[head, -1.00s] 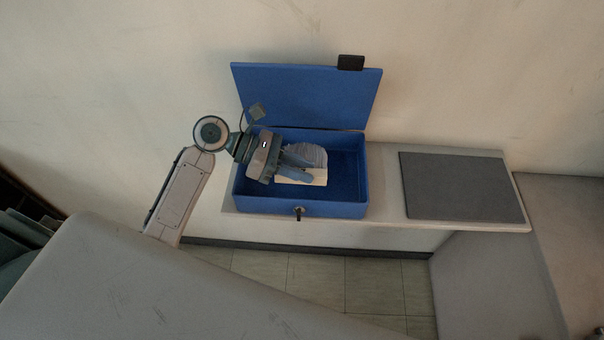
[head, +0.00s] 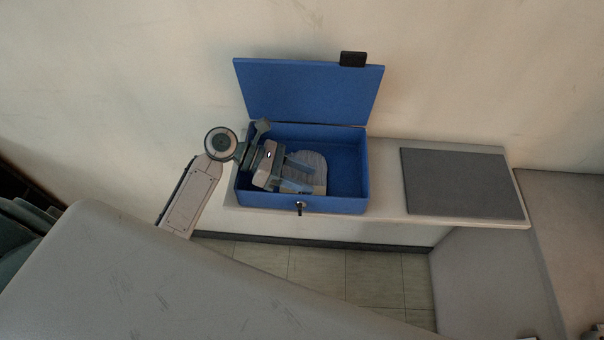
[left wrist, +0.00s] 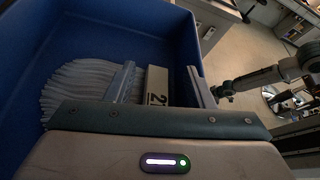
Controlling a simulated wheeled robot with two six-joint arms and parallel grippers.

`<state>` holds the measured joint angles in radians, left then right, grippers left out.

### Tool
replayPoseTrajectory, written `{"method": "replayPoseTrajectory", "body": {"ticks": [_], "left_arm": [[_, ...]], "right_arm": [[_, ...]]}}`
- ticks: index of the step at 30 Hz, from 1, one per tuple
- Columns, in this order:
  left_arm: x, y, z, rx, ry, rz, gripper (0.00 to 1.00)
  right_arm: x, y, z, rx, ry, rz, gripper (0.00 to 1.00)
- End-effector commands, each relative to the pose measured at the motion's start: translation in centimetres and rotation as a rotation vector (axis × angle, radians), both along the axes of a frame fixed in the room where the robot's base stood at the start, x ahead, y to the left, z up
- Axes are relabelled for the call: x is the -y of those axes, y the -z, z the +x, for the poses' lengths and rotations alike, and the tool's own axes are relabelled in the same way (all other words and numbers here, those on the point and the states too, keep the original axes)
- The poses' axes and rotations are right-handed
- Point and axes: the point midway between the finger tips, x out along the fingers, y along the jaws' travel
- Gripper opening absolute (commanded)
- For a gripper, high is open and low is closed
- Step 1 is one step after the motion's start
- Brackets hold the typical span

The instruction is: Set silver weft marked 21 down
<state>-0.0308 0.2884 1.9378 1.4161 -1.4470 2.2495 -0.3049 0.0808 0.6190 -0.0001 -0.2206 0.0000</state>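The silver weft (head: 312,162), a fan of pale strands with a white block, lies low inside the open blue box (head: 348,203). My left gripper (head: 302,173) reaches into the box. Its fingers stand apart on either side of the block, with a visible gap, so it looks open (left wrist: 160,85). My right arm shows at the right of the left wrist view; its gripper (left wrist: 224,92) is too small to read.
The box's lid (head: 310,90) stands raised at the back, with a dark latch (head: 352,58) on top. A dark grey mat (head: 462,183) lies bare on the shelf to the right. The right part of the box is free.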

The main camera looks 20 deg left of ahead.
Motion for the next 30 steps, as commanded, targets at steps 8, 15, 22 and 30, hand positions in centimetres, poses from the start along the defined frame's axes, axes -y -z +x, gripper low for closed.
{"method": "replayPoseTrajectory", "body": {"ticks": [8, 15, 22, 30], "left_arm": [[-0.2, -0.2, 0.0, 0.001, 0.000, 0.001, 0.48], [-2.7, -1.0, -0.5, 0.001, 0.002, 0.006, 0.48], [-5.6, -2.2, -1.0, 0.000, 0.001, 0.006, 0.48], [-8.7, -3.5, -1.5, -0.001, 0.001, 0.006, 0.48]], "right_arm": [[0.0, 0.2, 0.4, 0.005, 0.000, 0.000, 0.00], [0.0, 1.1, 0.5, 0.006, 0.000, 0.000, 0.00], [0.0, 2.1, 0.5, 0.007, -0.001, 0.000, 0.00], [0.0, 3.0, 0.6, 0.007, -0.001, 0.000, 0.00]]}}
